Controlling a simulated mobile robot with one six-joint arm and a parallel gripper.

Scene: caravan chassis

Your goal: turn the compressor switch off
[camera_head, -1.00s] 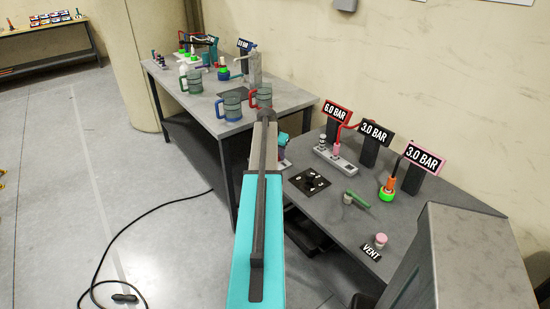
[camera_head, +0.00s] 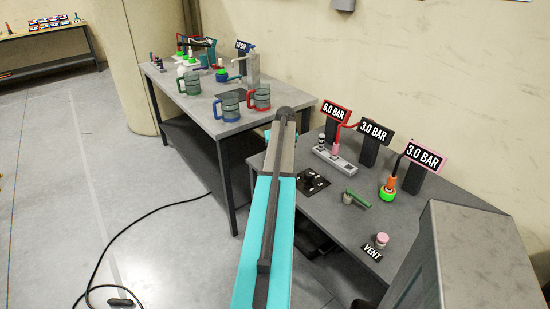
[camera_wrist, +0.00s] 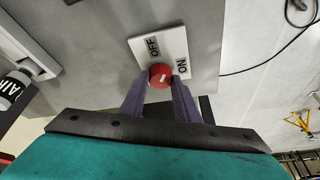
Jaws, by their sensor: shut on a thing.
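The compressor switch is a red knob (camera_wrist: 160,75) on a white plate (camera_wrist: 172,45) marked OFF and ON, seen in the wrist view. OFF is printed above the knob and ON to its right. My gripper (camera_wrist: 162,84) has its two purple fingers on either side of the red knob, shut on it. I cannot tell from the knob which mark it points to. In the head view my turquoise arm reaches over the near table, and the gripper and switch are hidden.
The near grey table (camera_head: 330,222) holds pressure fittings with 6.0 BAR and 3.0 BAR signs, and a pink-topped vent button (camera_head: 382,240). Mugs (camera_head: 230,105) stand on the table behind. A black cable (camera_head: 125,225) lies on the floor at left.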

